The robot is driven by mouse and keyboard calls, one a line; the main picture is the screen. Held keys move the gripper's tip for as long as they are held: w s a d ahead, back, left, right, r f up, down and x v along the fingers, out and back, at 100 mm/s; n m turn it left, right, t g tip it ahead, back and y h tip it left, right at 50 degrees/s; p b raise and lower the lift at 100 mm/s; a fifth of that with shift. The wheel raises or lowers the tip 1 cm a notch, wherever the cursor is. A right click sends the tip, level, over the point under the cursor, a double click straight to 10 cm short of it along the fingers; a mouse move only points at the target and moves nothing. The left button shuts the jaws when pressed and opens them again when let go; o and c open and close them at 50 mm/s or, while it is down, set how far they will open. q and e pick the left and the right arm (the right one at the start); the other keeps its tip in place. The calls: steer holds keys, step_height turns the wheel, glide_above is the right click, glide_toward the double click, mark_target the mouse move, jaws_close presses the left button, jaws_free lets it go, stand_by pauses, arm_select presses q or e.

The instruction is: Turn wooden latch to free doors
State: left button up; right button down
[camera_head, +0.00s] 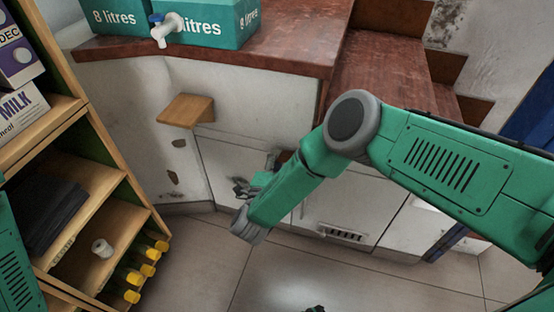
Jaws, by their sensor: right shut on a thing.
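The low white cupboard has a left door (228,160) and a right door (345,205), both closed as far as I can see. A small brown wooden piece, which looks like the latch (285,156), shows at the top between the doors. My right arm reaches across from the right and covers most of the gap between the doors. My right gripper (241,188) is at the left door beside this gap, shut on the latch. Its fingertips are small and partly hidden, so the contact is unclear. Part of my left arm shows at the left edge; its gripper is out of view.
A red-brown counter (270,40) holds green 8-litre boxes (215,22), one with a tap. Wooden steps rise at right. A small wooden ledge (186,109) juts from the wall. A shelf (100,180) with bottles stands at left. The tiled floor ahead is mostly clear.

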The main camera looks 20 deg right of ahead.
steer(key=m, duration=0.1)
steer(key=m+p, duration=0.1)
steer(key=shift+d+r+m, duration=0.1)
steer(key=shift+r+m, duration=0.2)
steer(key=shift+r, duration=0.1)
steer(key=c, duration=1.3)
jaws_free()
steer(key=v, duration=1.2)
